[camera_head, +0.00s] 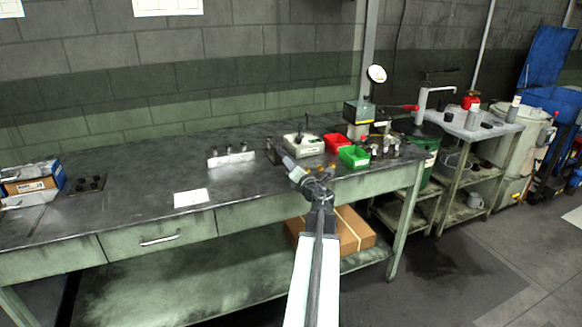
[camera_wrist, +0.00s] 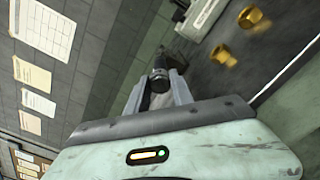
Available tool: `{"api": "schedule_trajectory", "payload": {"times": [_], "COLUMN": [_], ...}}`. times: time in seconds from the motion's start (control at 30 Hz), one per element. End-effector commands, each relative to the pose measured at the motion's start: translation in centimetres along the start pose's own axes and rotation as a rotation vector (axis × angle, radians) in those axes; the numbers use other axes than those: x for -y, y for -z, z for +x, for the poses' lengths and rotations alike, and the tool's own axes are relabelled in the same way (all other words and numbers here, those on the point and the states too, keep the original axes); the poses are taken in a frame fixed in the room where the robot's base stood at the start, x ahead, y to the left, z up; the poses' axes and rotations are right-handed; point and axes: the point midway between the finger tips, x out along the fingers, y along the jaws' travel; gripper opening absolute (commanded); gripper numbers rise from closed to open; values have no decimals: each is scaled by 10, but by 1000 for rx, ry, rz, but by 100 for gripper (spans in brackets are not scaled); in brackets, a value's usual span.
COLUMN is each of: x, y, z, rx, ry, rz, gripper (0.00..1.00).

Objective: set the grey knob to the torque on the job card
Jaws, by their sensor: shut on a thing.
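My gripper (camera_head: 290,164) is over the bench's front edge, pointing up and left. In the wrist view its fingers (camera_wrist: 158,92) are shut on a dark, round, stubby part, which looks like the grey knob (camera_wrist: 160,80). In the head view the knob is hidden by the fingers or too small to make out. Its markings cannot be read. A white card (camera_head: 190,198), perhaps the job card, lies flat on the bench left of my gripper. Its writing is too small to read.
The dark bench top (camera_head: 130,190) is mostly clear at left. A pale rack (camera_head: 230,158), a red bin (camera_head: 335,143) and a green bin (camera_head: 354,156) stand near my gripper. Brass nuts (camera_wrist: 250,18) show in the wrist view. A cardboard box (camera_head: 345,232) lies below.

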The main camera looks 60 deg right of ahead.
Motion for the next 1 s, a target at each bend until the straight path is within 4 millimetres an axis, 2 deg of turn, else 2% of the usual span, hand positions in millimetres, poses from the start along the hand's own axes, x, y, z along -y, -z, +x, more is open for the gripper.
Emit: {"api": "schedule_trajectory", "payload": {"times": [0.6,1.0], "x": [1,2], "y": [0,0], "z": [0,-1], "rx": [0,1], "ry": [-6,-8], "rz": [573,830], "gripper": [0,0]}}
